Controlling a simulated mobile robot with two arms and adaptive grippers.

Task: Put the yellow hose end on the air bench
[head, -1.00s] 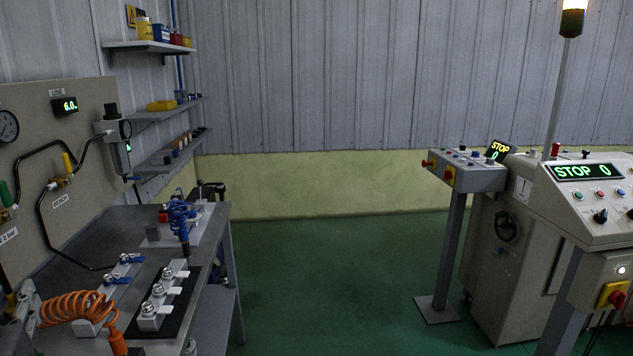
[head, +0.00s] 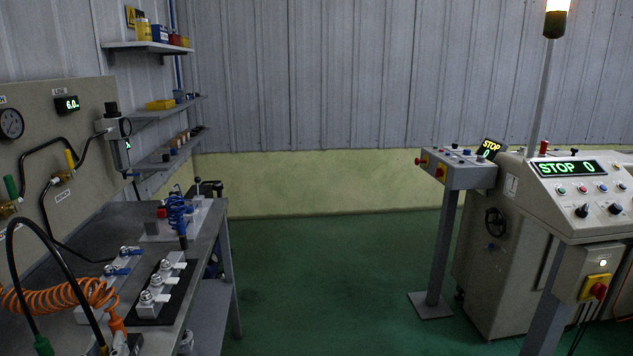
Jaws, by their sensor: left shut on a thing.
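A black hose (head: 45,228) arches up at the lower left in the head view. Its green end (head: 42,345) hangs at the bottom edge, and its yellow end (head: 103,349) is just in view to the right of that. My left gripper (head: 122,345) is at the bottom edge, shut on the yellow hose end; most of it is cut off by the frame. The air bench (head: 208,236) is the grey table at the left, with metal fittings (head: 147,297) on a black mat and blue-handled valves (head: 123,262) behind them. My right gripper is not in view.
An orange coiled hose (head: 62,296) with an orange end lies close to my left gripper. A panel (head: 60,150) with a gauge rises behind. Machine consoles (head: 580,195) stand at the right, with clear green floor (head: 320,290) between.

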